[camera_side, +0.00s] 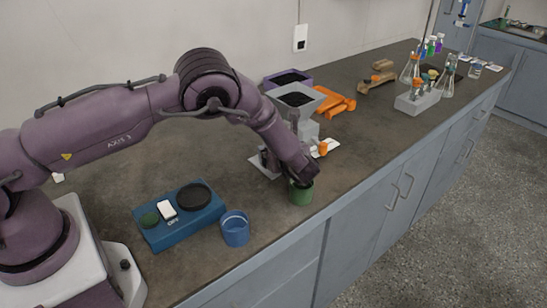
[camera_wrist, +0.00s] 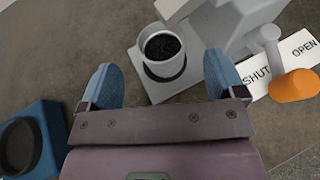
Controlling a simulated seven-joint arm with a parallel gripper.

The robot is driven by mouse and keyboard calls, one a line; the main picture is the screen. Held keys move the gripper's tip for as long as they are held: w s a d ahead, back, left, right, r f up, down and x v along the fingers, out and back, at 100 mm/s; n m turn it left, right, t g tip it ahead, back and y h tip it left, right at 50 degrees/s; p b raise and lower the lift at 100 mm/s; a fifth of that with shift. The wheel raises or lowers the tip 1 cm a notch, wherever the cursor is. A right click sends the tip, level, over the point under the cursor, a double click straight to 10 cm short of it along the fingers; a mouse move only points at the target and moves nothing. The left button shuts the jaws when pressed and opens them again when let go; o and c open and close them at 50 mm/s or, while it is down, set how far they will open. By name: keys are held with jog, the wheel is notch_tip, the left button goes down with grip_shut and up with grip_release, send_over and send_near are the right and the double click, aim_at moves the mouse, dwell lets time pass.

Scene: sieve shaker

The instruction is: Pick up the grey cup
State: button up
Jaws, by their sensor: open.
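The grey cup (camera_wrist: 157,73) shows in the wrist view, upright on a light grey base plate beneath the grey dispenser (camera_wrist: 235,22), and holds dark granules. My gripper (camera_wrist: 160,64) is open, with one blue fingertip to the left of the cup and one to the right. The cup appears in line with the gap between them, beyond the palm. No contact shows, and the remaining distance is hard to judge.
A blue cup (camera_side: 235,230) and a blue box with a black disc (camera_side: 182,214) stand to the left. An orange-tipped lever (camera_wrist: 292,86) lies right of the gripper, by the SHUT/OPEN label (camera_wrist: 304,50).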

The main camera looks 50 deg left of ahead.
jog(key=x, duration=0.4)
jog(key=shift+w+a+f, duration=0.1)
jog(key=shift+a+f, duration=0.15)
jog(key=c, duration=1.1)
jog(key=shift+d+r, duration=0.1)
jog(key=shift+r, duration=0.05)
jog(key=shift+c, duration=0.3)
